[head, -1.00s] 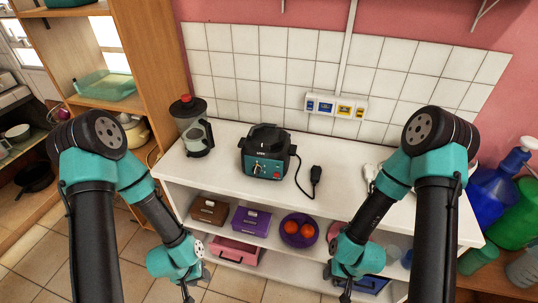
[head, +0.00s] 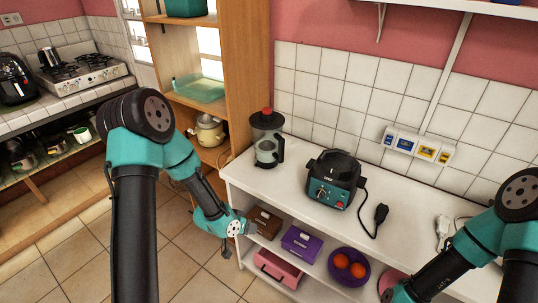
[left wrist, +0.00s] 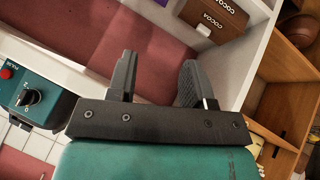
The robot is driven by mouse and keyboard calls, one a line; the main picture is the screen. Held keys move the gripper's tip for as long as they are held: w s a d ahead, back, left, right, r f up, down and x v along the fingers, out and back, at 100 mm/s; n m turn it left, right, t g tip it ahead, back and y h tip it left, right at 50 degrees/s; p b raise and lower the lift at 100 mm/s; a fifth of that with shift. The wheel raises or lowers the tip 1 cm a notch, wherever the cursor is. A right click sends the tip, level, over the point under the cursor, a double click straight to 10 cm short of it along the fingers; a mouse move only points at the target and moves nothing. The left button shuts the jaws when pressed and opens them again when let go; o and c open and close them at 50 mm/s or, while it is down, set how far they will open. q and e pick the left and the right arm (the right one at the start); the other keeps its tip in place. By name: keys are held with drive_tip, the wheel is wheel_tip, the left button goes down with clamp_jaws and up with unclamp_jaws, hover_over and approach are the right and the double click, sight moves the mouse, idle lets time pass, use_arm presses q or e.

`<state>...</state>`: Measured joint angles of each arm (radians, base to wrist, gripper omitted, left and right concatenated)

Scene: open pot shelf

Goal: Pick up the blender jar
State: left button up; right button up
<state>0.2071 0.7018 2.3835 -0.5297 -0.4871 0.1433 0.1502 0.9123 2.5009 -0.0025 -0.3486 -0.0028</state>
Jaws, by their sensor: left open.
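The blender jar (head: 267,148) is dark and see-through with a red-topped lid and a handle on its right side. It stands upright at the left end of the white counter. A black and teal appliance (head: 335,180) with a dial stands to its right, apart from it. My left gripper (head: 227,252) is in front of the shelf's left end, below the counter top and apart from the jar. In the left wrist view its two fingers (left wrist: 158,82) are spread with nothing between them. The jar cannot be made out there. My right gripper is mostly cut off at the bottom edge.
Below the counter (head: 425,228) are a brown box (head: 264,222), a purple box (head: 301,242), a pink box (head: 277,268) and a purple bowl (head: 349,281) with orange fruit. A cord with a plug lies right of the appliance. A wooden shelf unit stands left.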

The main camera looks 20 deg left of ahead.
use_arm(q)
drive_tip(key=w+a+r+m+t+h, duration=0.1)
drive_tip(key=w+r+m+t, duration=0.1)
drive_tip(key=w+r, duration=0.3)
drive_tip(key=w+a+r+m+t, duration=0.1)
drive_tip(key=w+a+r, duration=0.15)
drive_tip(key=r, duration=0.45)
drive_tip(key=m+t+h, duration=0.1)
drive_tip(key=m+h, duration=0.2)
drive_tip(key=m, duration=0.1)
approach(279, 154)
drive_tip(key=v, duration=0.6)
drive_tip(key=shift+r, duration=0.25)
drive_tip(key=x, duration=1.2)
drive_tip(key=shift+a+f, duration=0.1)
drive_tip(key=shift+f, duration=0.15)
drive_tip(key=shift+w, duration=0.1)
drive_tip(key=shift+x, duration=2.6)
drive_tip(key=shift+c, duration=0.2)
